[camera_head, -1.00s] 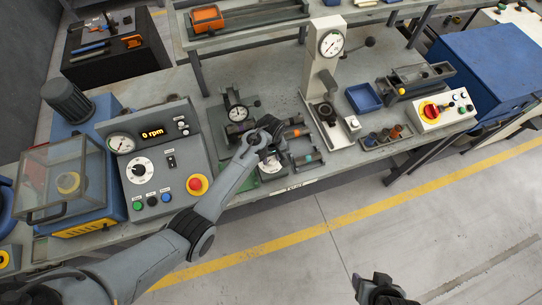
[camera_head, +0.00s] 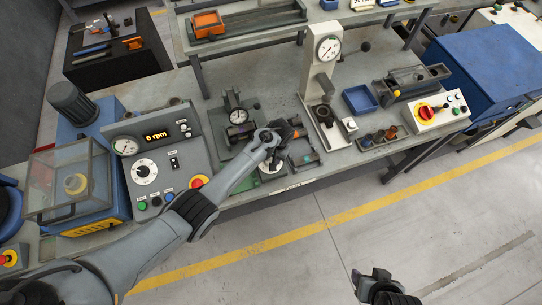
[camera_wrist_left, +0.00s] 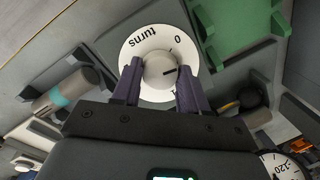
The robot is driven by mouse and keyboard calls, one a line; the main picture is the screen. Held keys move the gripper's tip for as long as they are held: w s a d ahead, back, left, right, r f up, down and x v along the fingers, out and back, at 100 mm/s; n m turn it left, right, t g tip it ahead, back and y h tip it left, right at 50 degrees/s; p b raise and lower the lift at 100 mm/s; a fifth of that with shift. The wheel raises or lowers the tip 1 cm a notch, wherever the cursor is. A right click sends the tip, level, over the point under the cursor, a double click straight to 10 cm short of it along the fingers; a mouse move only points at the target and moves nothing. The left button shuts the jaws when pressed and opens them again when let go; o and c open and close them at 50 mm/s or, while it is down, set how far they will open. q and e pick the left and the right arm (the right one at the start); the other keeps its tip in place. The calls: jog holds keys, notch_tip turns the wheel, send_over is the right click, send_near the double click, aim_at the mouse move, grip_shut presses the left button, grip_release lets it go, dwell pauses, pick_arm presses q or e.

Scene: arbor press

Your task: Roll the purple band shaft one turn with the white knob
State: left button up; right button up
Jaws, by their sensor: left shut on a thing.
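My left gripper (camera_wrist_left: 160,80) is shut on the white knob (camera_wrist_left: 160,70), with one purple finger on each side of it. The knob sits at the centre of a white dial marked "turns", with a 0 and a pointer line; part of the dial is hidden by the fingers. In the head view my left gripper (camera_head: 272,150) is over this dial (camera_head: 268,174) near the bench's front edge. A dark purplish part (camera_head: 238,131) lies below the dial gauge; I cannot tell surely that it is the purple band shaft. My right gripper (camera_head: 370,280) hangs empty and open over the floor.
The dial gauge (camera_head: 238,115) stands just behind my left gripper. A grey cylinder with a teal band (camera_wrist_left: 62,95) rests beside the dial. The press (camera_head: 325,80) and blue tray (camera_head: 360,98) are to the right. The control panel (camera_head: 158,160) is to the left.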

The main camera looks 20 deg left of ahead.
pick_arm(q)
jog(key=m+y, duration=0.1)
jog(key=m, duration=0.3)
jog(key=shift+m+p, duration=0.3)
jog(key=shift+p, duration=0.1)
jog(key=m+y, duration=0.1)
jog(key=m, duration=0.4)
jog(key=shift+s+d+t+p, duration=0.1)
jog(key=shift+t+p, duration=0.3)
jog(key=m+t, duration=0.1)
jog(key=m, duration=0.4)
jog(key=shift+s+d+m+y+p, duration=0.1)
jog(key=shift+m+y+p, duration=0.3)
jog(key=m+t, duration=0.1)
jog(key=m, duration=0.3)
jog(key=shift+s+f, duration=0.1)
jog(key=shift+m, duration=0.3)
jog(key=o, duration=1)
jog(key=shift+o, duration=0.2)
